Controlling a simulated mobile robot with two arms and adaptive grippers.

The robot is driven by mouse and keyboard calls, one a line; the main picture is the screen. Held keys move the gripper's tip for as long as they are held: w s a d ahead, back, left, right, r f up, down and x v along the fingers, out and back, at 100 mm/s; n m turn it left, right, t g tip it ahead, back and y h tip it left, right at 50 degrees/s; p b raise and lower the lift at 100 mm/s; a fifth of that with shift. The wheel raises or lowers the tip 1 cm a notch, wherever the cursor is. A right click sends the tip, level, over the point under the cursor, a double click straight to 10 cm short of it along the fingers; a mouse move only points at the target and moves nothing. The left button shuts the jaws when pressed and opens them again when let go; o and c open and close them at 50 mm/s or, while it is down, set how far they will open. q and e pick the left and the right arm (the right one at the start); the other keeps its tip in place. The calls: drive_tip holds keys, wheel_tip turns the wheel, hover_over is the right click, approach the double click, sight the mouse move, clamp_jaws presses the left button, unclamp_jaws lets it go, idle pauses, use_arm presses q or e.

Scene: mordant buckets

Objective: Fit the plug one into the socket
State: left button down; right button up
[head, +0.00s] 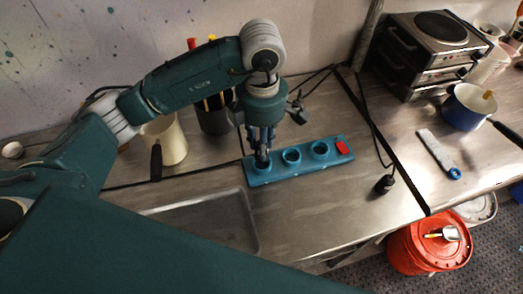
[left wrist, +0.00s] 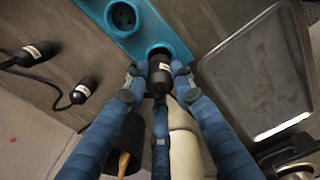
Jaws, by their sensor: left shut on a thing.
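The teal socket strip (head: 306,169) lies on the metal counter, with three round sockets in a row and a red switch at its right end. My left gripper (head: 262,150) points down over the leftmost socket. It is shut on a black plug with a pale label (left wrist: 160,76). In the left wrist view the plug is at the rim of the end socket (left wrist: 178,51); I cannot tell how far in it is. The middle socket (left wrist: 123,15) is empty. Two more black labelled plugs, one (left wrist: 38,52) and another (left wrist: 84,91), lie beside the strip. My right gripper is out of view.
A sink basin (head: 248,222) is in front of the strip. A cream container (head: 172,143) and a dark pot (head: 213,118) stand behind my left arm. A black cord (head: 372,125) runs to a plug (head: 384,184) on the right. A red bucket (head: 425,252) stands on the floor.

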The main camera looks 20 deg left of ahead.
use_arm(q)
wheel_tip(320, 180, down, 4)
drive_tip(key=shift+r+p, duration=0.25)
drive_tip(key=shift+p, duration=0.25)
drive_tip(key=shift+f, duration=0.55)
drive_tip(key=c, duration=1.9)
unclamp_jaws()
drive_tip(key=o, duration=0.4)
drive_tip(key=shift+o, duration=0.2)
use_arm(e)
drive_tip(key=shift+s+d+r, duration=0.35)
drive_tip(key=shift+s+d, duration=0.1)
use_arm(q)
drive_tip(key=shift+r, duration=0.1)
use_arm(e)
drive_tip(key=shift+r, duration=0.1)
